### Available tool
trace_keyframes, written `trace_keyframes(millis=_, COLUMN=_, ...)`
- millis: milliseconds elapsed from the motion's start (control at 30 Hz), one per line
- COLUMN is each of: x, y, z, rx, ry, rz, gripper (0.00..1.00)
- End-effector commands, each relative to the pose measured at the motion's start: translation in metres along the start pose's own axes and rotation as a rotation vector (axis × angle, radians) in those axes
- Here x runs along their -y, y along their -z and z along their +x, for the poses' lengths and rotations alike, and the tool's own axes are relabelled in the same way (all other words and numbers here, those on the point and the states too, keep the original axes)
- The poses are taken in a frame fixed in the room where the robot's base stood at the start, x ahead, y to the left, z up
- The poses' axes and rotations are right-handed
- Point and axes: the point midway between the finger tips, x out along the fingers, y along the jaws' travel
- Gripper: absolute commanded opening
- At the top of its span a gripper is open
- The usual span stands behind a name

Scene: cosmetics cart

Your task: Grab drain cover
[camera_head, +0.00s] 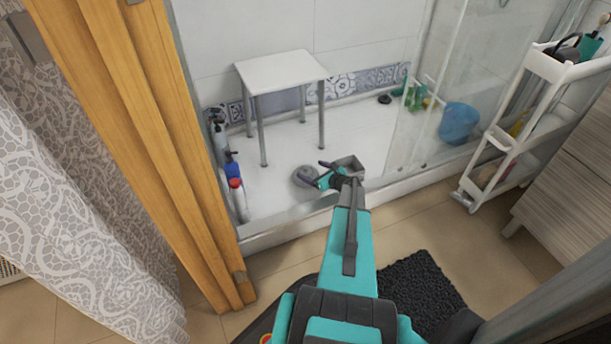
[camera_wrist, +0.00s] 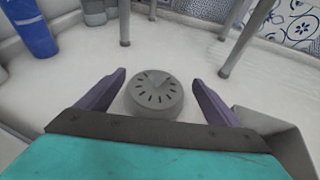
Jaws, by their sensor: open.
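The drain cover (camera_wrist: 155,93) is a round grey disc with dark radial slots, lying on the white shower floor. In the wrist view it sits between and slightly beyond the two purple fingers of my gripper (camera_wrist: 158,90). The fingers are spread wide, with a gap on each side of the cover, and hold nothing. In the head view the drain cover (camera_head: 306,176) shows just left of my gripper (camera_head: 325,174), which reaches over the shower sill and partly covers the area.
A white stool (camera_head: 281,72) stands behind the drain, its legs close by. Bottles (camera_head: 233,168) line the left wall. A glass panel, blue bucket (camera_head: 459,122) and white cart (camera_head: 521,125) are to the right.

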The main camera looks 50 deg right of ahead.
Motion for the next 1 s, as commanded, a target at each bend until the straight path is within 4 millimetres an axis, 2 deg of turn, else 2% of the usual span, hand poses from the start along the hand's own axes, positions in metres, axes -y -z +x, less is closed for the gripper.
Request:
trace_keyframes(millis=33, x=0.0, y=0.002, z=0.01, rx=0.001, ry=-0.002, rz=-0.001, gripper=0.86)
trace_keyframes(millis=200, x=0.001, y=0.002, z=0.027, rx=0.0, ry=0.0, rz=0.0, gripper=0.86)
trace_keyframes(millis=733, x=0.0, y=0.001, z=0.034, rx=0.0, ry=0.0, rz=0.0, gripper=0.86)
trace_keyframes(millis=1000, x=-0.001, y=0.004, z=0.057, rx=0.0, ry=0.001, rz=-0.001, gripper=0.86)
